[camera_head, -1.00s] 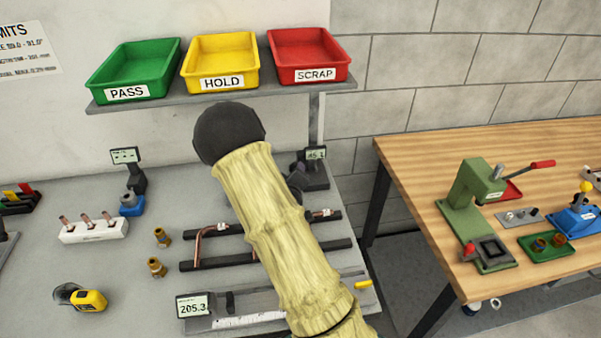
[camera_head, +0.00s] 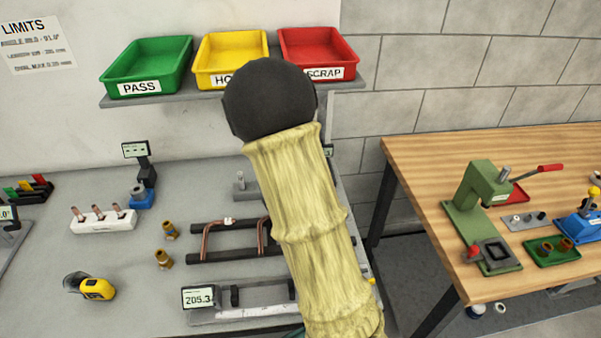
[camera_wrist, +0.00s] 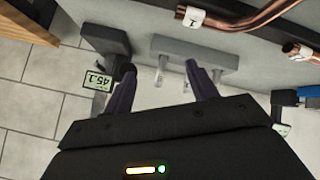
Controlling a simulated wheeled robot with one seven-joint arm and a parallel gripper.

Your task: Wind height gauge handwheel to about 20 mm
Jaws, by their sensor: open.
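The height gauge shows in the wrist view as a dark block (camera_wrist: 108,38) with a small display (camera_wrist: 98,81) that reads 45.1. In the head view only a sliver of its green display (camera_head: 329,151) shows beside my arm; my arm hides the rest. I cannot pick out the handwheel clearly; a dark rounded part lies by the left fingertip in the wrist view. My gripper (camera_wrist: 161,72) is open, its two dark fingers apart with nothing held. The left finger is beside the gauge, and I cannot tell if they touch. My gripper is hidden in the head view.
A grey stand with posts (camera_wrist: 200,52) lies close beyond the fingers. Copper tubes (camera_head: 206,240) rest on dark bars. A length gauge reading 205.3 (camera_head: 198,298) is in front. A shelf (camera_head: 180,98) with three trays overhangs the back. A wooden bench (camera_head: 420,165) is at right.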

